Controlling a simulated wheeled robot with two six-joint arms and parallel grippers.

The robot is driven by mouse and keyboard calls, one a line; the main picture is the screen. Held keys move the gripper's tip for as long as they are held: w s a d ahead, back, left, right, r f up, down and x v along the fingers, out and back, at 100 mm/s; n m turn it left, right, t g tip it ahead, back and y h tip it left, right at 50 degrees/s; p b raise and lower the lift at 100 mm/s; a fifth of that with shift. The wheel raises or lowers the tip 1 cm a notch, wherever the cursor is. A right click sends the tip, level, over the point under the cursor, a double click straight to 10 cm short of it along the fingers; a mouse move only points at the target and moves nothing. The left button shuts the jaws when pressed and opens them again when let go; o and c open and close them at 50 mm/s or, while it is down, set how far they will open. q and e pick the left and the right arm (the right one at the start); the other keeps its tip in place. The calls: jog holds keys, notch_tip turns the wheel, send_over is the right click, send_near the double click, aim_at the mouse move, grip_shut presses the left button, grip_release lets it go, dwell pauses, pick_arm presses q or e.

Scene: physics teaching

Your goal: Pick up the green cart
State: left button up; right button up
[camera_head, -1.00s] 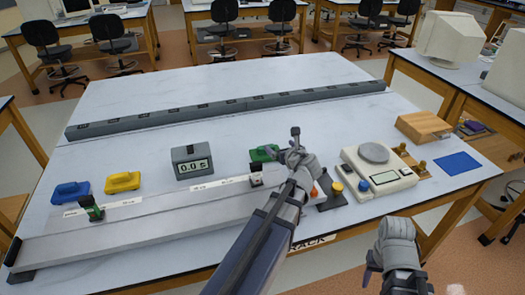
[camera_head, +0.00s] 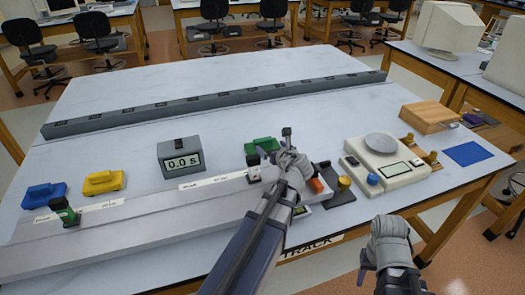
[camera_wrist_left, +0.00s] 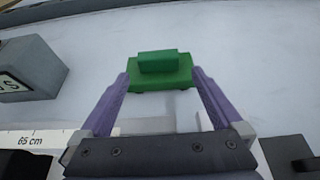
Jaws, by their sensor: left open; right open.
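The green cart (camera_head: 262,146) sits on the white table behind the metal track, right of the timer. In the left wrist view the green cart (camera_wrist_left: 160,70) lies just ahead of and between the fingertips of my open left gripper (camera_wrist_left: 160,82). In the head view my left gripper (camera_head: 287,145) is by the cart's right side and its arm hides part of the track. The gap between cart and fingers is empty. My right gripper (camera_head: 366,268) is open and empty, off the front right of the table.
The metal track (camera_head: 130,235) crosses the front, with photogates (camera_head: 65,213) on it. The timer (camera_head: 181,158) is left of the cart. Blue (camera_head: 44,195) and yellow (camera_head: 103,182) carts stand far left; a scale (camera_head: 385,163) is right. A long grey rail (camera_head: 200,103) runs behind; table between is clear.

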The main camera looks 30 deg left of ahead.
aim_at(264, 142)
pick_arm(q)
jog(key=shift+b+x, duration=1.35)
jog(key=shift+x, duration=2.1)
jog(key=shift+w+a+f, duration=0.2)
jog(key=shift+a, duration=0.2)
jog(key=c, duration=1.4)
